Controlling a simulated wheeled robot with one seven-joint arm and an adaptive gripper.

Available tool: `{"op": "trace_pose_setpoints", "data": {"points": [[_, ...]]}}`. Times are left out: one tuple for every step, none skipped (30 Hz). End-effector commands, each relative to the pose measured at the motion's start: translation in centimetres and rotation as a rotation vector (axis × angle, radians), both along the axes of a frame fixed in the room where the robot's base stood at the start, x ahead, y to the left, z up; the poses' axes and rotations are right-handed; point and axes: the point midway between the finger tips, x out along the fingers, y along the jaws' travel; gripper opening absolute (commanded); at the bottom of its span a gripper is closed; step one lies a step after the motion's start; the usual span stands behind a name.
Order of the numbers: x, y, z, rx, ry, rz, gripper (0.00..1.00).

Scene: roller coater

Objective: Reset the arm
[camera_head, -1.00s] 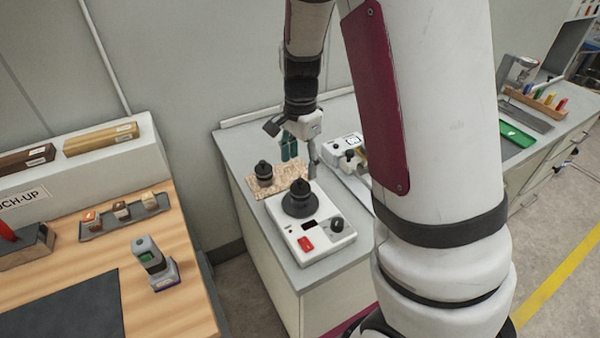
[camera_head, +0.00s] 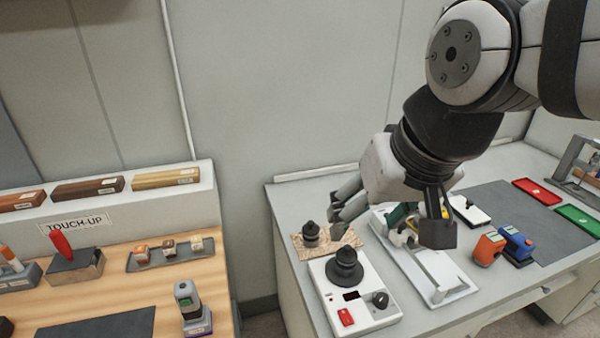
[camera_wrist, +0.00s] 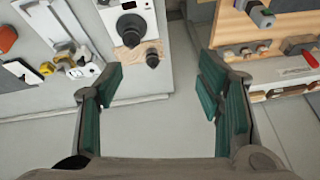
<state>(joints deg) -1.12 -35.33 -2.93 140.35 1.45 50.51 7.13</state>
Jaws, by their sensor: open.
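My gripper (camera_head: 392,215) hangs above the grey bench in the head view, over the area of the white device and the white tray. In the wrist view my gripper (camera_wrist: 163,105) has its two green-padded fingers wide apart, with nothing between them but pale wall or floor. My arm comes in from the upper right of the head view.
Below my gripper are a white device with a black knob (camera_head: 345,268), a black-knobbed piece on a speckled board (camera_head: 311,233) and a white tray (camera_head: 458,287). Orange (camera_head: 489,248) and blue (camera_head: 515,242) devices stand right. A wooden touch-up bench (camera_head: 130,287) is left.

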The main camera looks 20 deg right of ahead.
Motion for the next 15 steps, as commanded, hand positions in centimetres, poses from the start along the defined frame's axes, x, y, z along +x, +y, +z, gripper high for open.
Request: {"op": "trace_pose_setpoints", "data": {"points": [[-0.9, 0.1, 0.3, -0.031, -0.026, 0.041, 0.61], [-1.4, 0.2, 0.4, -0.048, -0.036, 0.064, 0.61], [-1.8, 0.2, 0.5, -0.067, -0.046, 0.088, 0.61], [-2.1, 0.2, 0.6, -0.080, -0.053, 0.102, 0.61], [-2.3, 0.3, 0.6, -0.090, -0.058, 0.115, 0.61], [-2.5, 0.3, 0.6, -0.101, -0.063, 0.127, 0.61], [-2.6, 0.3, 0.6, -0.106, -0.065, 0.133, 0.61], [-2.7, 0.3, 0.6, -0.110, -0.067, 0.137, 0.61], [-2.7, 0.3, 0.6, -0.113, -0.067, 0.141, 0.61], [-2.8, 0.3, 0.6, -0.113, -0.067, 0.141, 0.61], [-2.8, 0.3, 0.6, -0.113, -0.067, 0.142, 0.61], [-2.7, 0.3, 0.6, -0.113, -0.067, 0.141, 0.61], [-2.7, 0.3, 0.6, -0.113, -0.067, 0.141, 0.61], [-2.7, 0.3, 0.6, -0.113, -0.067, 0.141, 0.61], [-2.7, 0.3, 0.6, -0.113, -0.067, 0.141, 0.61]]}}
